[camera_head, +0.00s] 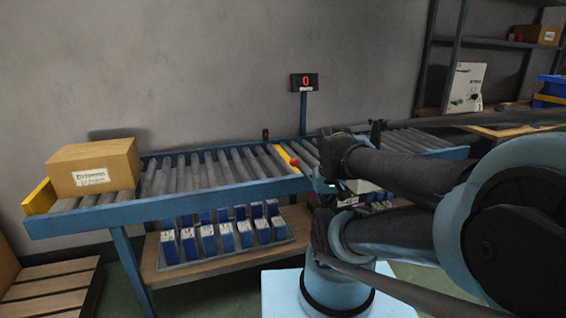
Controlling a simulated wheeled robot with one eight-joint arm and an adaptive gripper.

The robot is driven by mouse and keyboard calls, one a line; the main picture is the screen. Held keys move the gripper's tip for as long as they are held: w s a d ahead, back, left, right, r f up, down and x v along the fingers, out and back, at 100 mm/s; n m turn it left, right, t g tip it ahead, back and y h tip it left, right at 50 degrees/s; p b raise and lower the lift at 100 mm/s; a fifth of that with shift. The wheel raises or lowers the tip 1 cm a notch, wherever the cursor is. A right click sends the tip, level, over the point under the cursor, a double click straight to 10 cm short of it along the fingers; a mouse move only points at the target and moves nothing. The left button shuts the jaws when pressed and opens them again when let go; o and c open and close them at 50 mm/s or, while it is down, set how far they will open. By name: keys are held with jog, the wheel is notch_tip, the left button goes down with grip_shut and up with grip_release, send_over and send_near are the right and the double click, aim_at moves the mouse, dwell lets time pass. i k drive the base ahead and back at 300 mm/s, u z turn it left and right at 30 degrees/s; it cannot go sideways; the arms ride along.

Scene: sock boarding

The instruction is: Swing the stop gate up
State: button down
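The stop gate (284,155) is a narrow yellow bar with a red knob (293,162) at its near end. It appears to lie low across the rollers, near the middle of the conveyor (215,193). My arm comes in from the right and its far end is just right of the knob. My gripper (322,184) seems to be the small dark shape by the conveyor's front rail, partly hidden by my arm. A gap seems to separate it from the knob. Its fingers are too small and dark to read.
A cardboard box (95,170) sits on the left rollers against a yellow end plate (39,197). A counter display (304,82) reading 0 stands behind the rail. Blue cartons (227,236) fill a tray below. Rollers between box and gate are clear.

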aim_at(294, 163)
jog(key=k, duration=1.3)
jog(key=z, duration=0.6)
jog(key=i, duration=1)
jog(key=u, duration=0.05)
